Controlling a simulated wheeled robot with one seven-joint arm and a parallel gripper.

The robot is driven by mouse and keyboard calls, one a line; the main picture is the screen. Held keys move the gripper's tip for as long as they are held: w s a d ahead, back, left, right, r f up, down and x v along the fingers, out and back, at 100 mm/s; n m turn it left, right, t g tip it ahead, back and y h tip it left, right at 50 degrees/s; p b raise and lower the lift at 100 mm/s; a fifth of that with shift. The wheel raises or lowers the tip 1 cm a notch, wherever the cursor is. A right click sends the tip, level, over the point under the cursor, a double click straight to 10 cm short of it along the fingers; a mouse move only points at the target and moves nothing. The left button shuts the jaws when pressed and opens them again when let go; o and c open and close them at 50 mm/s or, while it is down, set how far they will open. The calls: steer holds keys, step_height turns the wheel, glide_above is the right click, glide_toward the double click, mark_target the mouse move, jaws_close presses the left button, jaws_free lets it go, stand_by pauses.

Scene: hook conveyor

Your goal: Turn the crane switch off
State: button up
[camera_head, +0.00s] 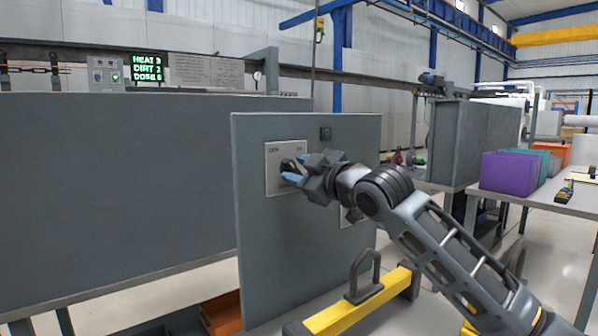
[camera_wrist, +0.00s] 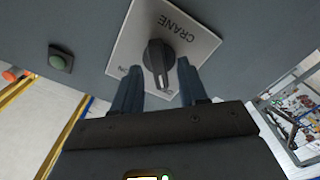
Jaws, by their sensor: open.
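The switch plate (camera_head: 271,180) is on the front of a grey upright panel, with OFF at its upper left and ON at its upper right in the head view. In the wrist view the plate (camera_wrist: 198,45) reads CRANE upside down. Its black knob (camera_wrist: 157,58) has a white mark pointing toward the lower-right label, on the OFF side; that label is partly hidden. My gripper (camera_wrist: 159,66) is open, with one finger on each side of the knob and visible gaps. In the head view my gripper (camera_head: 290,171) covers most of the knob.
A green button (camera_head: 326,134) sits on the panel, upper right of the plate. Another plate (camera_head: 350,216) is mostly behind my arm. A yellow bar with a grey handle (camera_head: 362,305) stands low in front.

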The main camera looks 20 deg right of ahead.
steer(key=v, duration=0.7)
steer(key=shift+s+b, duration=0.2)
steer(key=shift+b, duration=0.15)
